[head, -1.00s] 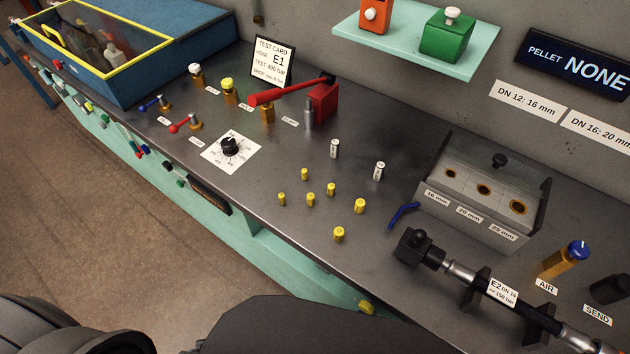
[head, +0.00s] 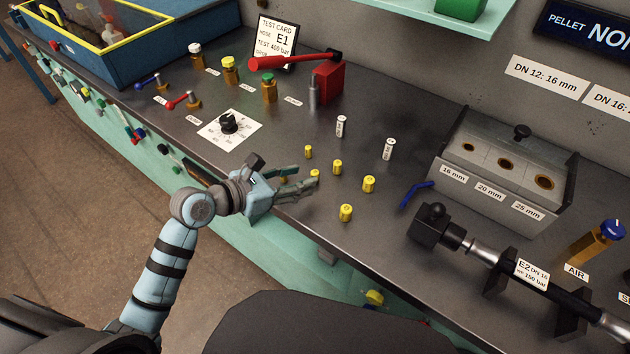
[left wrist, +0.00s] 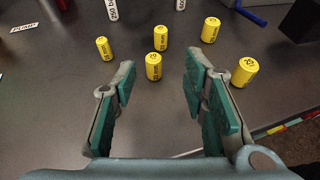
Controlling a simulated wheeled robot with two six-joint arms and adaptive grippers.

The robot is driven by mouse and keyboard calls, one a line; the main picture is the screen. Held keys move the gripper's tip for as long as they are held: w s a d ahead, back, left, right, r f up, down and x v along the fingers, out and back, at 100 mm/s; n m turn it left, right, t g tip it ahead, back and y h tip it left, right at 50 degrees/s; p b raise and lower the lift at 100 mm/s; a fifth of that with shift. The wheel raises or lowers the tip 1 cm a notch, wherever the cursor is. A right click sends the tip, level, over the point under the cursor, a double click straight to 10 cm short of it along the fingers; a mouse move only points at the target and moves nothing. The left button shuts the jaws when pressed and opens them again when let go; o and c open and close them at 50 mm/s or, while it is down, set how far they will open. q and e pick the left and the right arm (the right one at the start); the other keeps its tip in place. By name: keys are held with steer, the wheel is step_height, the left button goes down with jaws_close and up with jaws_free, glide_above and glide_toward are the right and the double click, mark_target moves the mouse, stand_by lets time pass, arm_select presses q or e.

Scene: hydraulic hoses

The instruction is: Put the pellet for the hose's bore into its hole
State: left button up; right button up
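Several small yellow pellets stand on the bench, among them a far one (head: 308,152), a right one (head: 369,184) and a front one (head: 345,213). The grey block (head: 495,195) has holes labelled 16, 20 and 25 mm. The hose (head: 560,306) is tagged E2 DN 16. My right gripper is out of view.
Wall labels read DN 12: 16 mm (head: 546,78) and DN 16, partly cut off. A PELLET display (head: 590,42) is cut off too. Two white cylinders (head: 341,125) stand behind the pellets. A blue-handled part (head: 416,193) lies before the block.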

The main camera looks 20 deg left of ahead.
mark_target(312, 174)
arm_select(q)
steer(key=x, duration=0.1)
steer(key=b+x, duration=0.1)
steer(key=x, duration=0.1)
steer(key=b+x, duration=0.1)
steer(key=shift+w+a+f, duration=0.2)
steer(key=shift+w+f, duration=0.1)
steer(key=shift+f, duration=0.2)
steer(key=shift+w+d, duration=0.15)
steer(key=shift+w, duration=0.1)
steer(key=c, duration=0.9)
steer(key=shift+o, duration=0.2)
steer(key=shift+r, duration=0.1)
